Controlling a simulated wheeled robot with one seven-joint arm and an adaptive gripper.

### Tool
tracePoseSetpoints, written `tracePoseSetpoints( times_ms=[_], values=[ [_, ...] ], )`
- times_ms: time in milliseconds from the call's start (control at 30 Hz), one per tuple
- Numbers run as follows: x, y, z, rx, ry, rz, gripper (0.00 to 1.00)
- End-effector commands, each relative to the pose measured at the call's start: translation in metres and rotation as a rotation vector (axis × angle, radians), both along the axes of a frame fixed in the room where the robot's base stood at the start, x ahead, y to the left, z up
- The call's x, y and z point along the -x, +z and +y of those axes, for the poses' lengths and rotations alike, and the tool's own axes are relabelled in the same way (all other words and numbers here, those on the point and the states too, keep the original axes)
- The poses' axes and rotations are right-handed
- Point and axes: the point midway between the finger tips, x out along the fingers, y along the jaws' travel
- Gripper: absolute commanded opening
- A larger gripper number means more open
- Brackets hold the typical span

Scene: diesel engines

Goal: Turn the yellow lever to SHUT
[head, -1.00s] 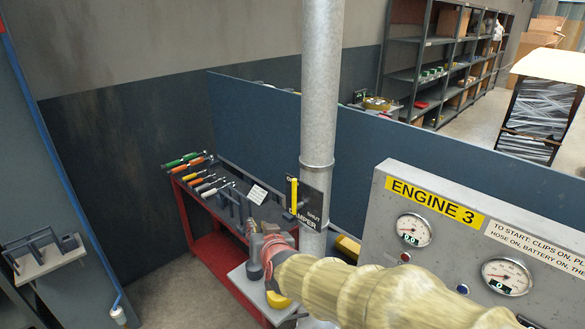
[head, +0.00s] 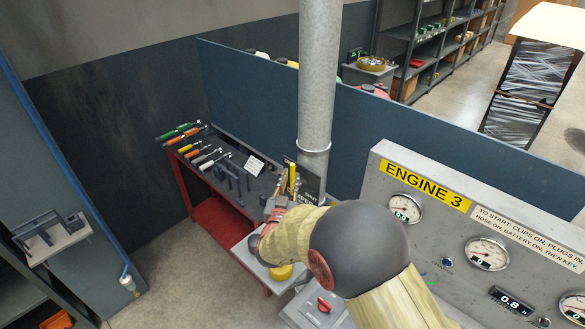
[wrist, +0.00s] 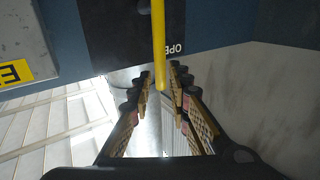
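The yellow lever (head: 292,178) stands upright on a dark sign plate (head: 310,183) at the grey vertical pipe (head: 316,110). In the wrist view the lever (wrist: 158,45) hangs down from the top edge, and its free end lies between my fingertips in the picture. Part of the word OPEN shows on the dark plate (wrist: 110,28) beside it. My gripper (wrist: 161,76) is open, one finger on each side of the lever, with gaps visible; I cannot tell whether either finger touches it. In the head view my gripper (head: 284,200) is at the lever, partly hidden by my arm.
The grey ENGINE 3 panel (head: 400,172) with gauges stands close on the right. A red tool bench (head: 178,185) with several tools stands behind on the left. A blue partition (head: 250,100) runs behind the pipe. Open floor (head: 170,270) lies at the left.

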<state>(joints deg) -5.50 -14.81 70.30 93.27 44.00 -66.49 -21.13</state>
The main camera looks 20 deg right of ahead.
Motion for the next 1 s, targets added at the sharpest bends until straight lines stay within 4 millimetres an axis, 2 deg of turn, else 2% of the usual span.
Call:
tracePoseSetpoints(
  times_ms=[100, 300, 667, 1000],
  values=[
    [-0.016, 0.001, -0.011, -0.001, -0.001, 0.001, 0.19],
    [-0.034, 0.001, -0.023, -0.001, 0.001, 0.002, 0.19],
    [-0.039, 0.0, -0.026, -0.001, 0.002, 0.001, 0.19],
    [-0.039, 0.0, -0.026, -0.001, 0.002, 0.001, 0.0]
  ],
)
